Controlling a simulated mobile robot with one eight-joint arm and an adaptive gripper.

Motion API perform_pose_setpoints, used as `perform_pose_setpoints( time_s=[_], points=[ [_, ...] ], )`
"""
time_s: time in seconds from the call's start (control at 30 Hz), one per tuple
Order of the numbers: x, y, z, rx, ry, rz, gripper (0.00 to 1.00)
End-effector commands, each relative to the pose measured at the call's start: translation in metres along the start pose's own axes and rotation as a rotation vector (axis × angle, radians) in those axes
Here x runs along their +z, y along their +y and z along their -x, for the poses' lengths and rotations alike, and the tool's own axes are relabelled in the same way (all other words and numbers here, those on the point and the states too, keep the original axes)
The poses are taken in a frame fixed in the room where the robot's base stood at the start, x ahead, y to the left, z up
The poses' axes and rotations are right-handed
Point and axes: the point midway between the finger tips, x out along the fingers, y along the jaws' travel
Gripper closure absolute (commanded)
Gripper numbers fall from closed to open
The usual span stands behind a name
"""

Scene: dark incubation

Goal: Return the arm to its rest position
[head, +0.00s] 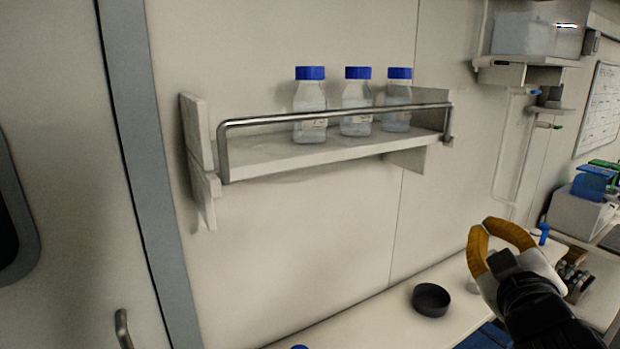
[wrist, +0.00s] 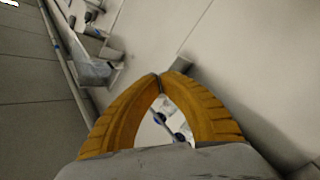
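My gripper (head: 484,226) is at the lower right of the head view, above the bench and in front of the wall. Its two orange fingers bow outward and meet at the tips. In the wrist view the fingertips (wrist: 161,83) also touch, and only background shows through the gap behind them. The gripper is shut and empty. My dark wrist and forearm reach in from the lower right corner. Nothing is touching the gripper.
A wall shelf (head: 290,158) with a metal rail (head: 340,115) holds three blue-capped bottles (head: 310,98). A black round dish (head: 431,299) sits on the white bench (head: 365,322). Equipment (head: 580,212) crowds the right.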

Motion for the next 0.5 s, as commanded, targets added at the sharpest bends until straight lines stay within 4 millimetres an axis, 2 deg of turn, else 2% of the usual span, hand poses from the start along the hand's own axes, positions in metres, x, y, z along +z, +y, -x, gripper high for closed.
perform_pose_setpoints(
  time_s=[0.03,0.1,0.17,0.2,0.33,0.4,0.5],
  points=[
    [0.044,-0.039,0.003,-0.026,-0.074,-0.073,1.00],
    [0.087,-0.078,0.011,-0.074,-0.195,-0.179,1.00],
    [0.120,-0.114,0.021,-0.124,-0.293,-0.260,1.00],
    [0.141,-0.139,0.029,-0.162,-0.357,-0.310,1.00],
    [0.193,-0.219,0.063,-0.303,-0.549,-0.444,1.00],
    [0.212,-0.256,0.083,-0.378,-0.634,-0.496,1.00],
    [0.228,-0.295,0.107,-0.467,-0.728,-0.545,1.00]
  ],
)
